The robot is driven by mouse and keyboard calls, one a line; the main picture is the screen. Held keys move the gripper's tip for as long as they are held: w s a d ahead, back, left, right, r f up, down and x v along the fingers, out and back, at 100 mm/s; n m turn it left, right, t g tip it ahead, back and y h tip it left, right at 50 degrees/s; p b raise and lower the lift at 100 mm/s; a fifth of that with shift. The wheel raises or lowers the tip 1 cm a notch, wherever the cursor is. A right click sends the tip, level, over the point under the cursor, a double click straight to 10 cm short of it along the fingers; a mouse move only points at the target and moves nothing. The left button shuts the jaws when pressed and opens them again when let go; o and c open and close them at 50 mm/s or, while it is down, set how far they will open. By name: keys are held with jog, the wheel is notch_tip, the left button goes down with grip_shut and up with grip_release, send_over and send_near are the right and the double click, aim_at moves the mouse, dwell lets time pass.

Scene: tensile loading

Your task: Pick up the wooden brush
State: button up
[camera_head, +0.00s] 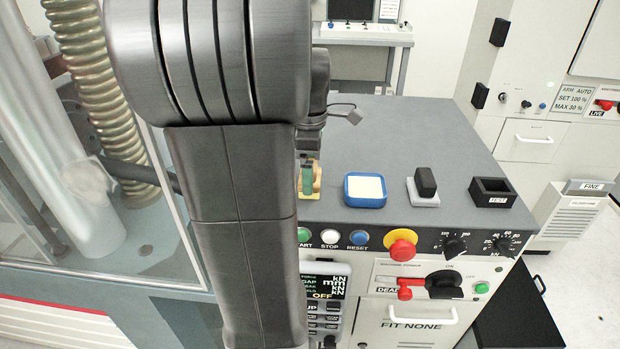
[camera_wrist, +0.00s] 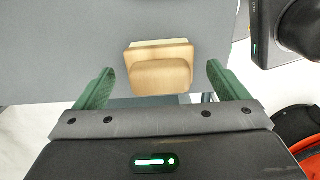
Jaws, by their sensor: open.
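The wooden brush (camera_wrist: 160,75) is a tan block with a pale strip along its far edge, lying on the grey worktop in the wrist view. It sits between the two green fingers of my gripper (camera_wrist: 161,84), with a gap showing on each side. My gripper is open and holds nothing. In the head view my gripper (camera_head: 307,178) is low over the worktop near its front left. Only a little tan of the brush (camera_head: 317,184) shows there; the fingers and my arm hide the rest.
On the worktop (camera_head: 400,130), right of the brush, stand a blue tray (camera_head: 350,201) with a pale pad, a dark block (camera_head: 426,181) on a white base, and a black box (camera_head: 492,200) labelled TEST. A red emergency button (camera_head: 402,249) juts from the front panel. Glass (camera_head: 90,200) encloses the left.

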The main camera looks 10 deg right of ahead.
jog(key=shift+f, duration=1.6)
jog(key=c, duration=1.2)
jog(key=shift+r, duration=0.15)
notch_tip(320, 180, up, 10)
jog(key=shift+f, duration=0.1)
jog(key=shift+o, duration=1.2)
